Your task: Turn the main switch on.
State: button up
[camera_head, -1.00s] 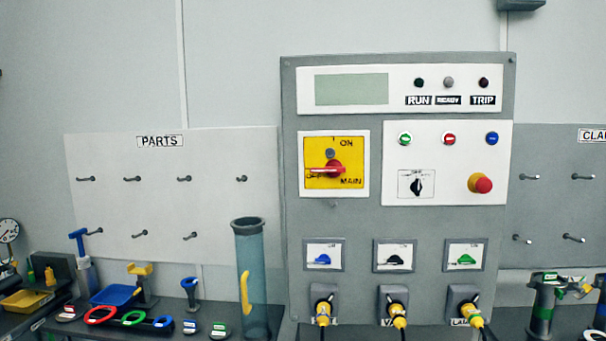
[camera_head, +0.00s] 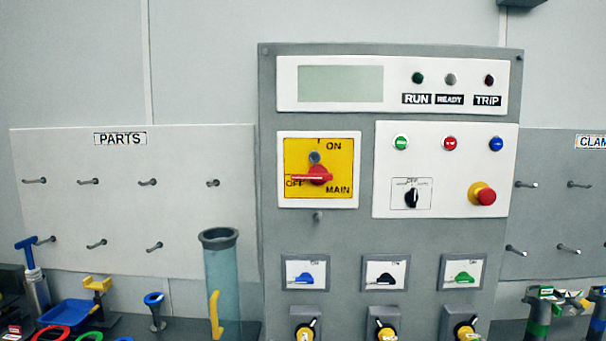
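The main switch (camera_head: 316,177) is a red rotary handle on a yellow plate (camera_head: 336,158) at the upper left of the grey control panel (camera_head: 343,237). Its handle lies horizontal, with its long end pointing left at the OFF mark. The ON mark is at the top of the plate and MAIN at the lower right. A small grey round part sits just above the handle. My gripper is not in view, so its opening and anything in it cannot be seen. Nothing covers the switch.
The panel also has a blank display (camera_head: 341,84), dark lamps, coloured buttons, a black selector (camera_head: 411,197) and a red emergency stop (camera_head: 482,194). A clear blue tube (camera_head: 221,285) stands left of the panel. A parts pegboard (camera_head: 130,200) has empty hooks. The space before the panel looks clear.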

aim_at(318, 175)
jog(key=z, duration=0.05)
jog(key=i, duration=1.25)
